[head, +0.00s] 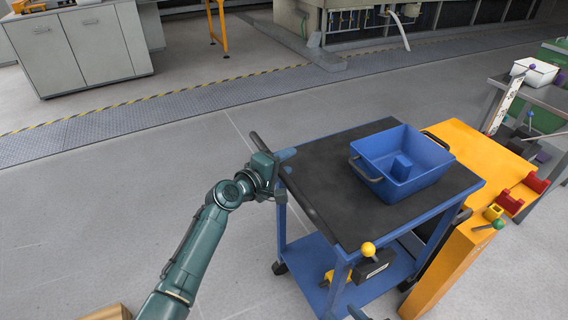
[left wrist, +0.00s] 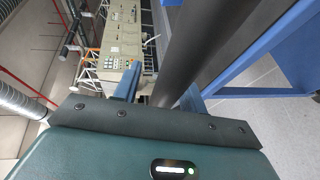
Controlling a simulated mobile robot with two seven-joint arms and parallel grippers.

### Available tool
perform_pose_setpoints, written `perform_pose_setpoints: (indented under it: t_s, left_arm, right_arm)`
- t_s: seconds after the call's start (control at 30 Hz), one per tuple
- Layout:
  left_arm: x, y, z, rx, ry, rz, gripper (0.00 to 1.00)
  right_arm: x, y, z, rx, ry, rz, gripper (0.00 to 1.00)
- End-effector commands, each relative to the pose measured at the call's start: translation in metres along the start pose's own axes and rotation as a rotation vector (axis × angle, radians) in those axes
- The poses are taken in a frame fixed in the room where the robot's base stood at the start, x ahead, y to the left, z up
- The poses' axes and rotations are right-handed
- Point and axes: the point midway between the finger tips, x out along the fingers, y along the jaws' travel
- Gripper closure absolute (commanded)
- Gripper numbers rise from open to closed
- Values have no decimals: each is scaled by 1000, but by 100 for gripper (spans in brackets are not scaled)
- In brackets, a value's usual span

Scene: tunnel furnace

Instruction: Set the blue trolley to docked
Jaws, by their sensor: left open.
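The blue trolley (head: 318,248) stands in the middle of the head view, with a dark top and a lower shelf. Its dark push handle (head: 287,187) runs along its left side. An orange-yellow station (head: 452,262) stands close along its right side; whether they touch I cannot tell. My left gripper (head: 285,157) is at the handle. In the left wrist view, the dark handle bar (left wrist: 207,45) runs between the open blue-grey fingers of my left gripper (left wrist: 160,92), or just beyond them.
A blue bin (head: 408,190) holding a small blue block sits on the trolley's top. The lower shelf carries a yellow-knobbed device (head: 372,262). A grey table (head: 548,98) stands at the right.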

Motion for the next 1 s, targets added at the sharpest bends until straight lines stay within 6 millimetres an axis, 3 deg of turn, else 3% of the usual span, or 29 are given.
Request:
perform_pose_setpoints:
  t_s: [0.27, 0.7, 1.0]
  left_arm:
    - [-22, 0, -1, 0, 1, -2, 59]
    - [-110, -1, 0, 1, 0, -2, 59]
    - [-132, 0, 0, 0, -1, 0, 59]
  right_arm:
    - [-3, 1, -5, -5, 0, 4, 66]
    - [-4, 2, -7, -19, -6, 10, 66]
    - [-4, 1, -7, -20, -6, 9, 66]
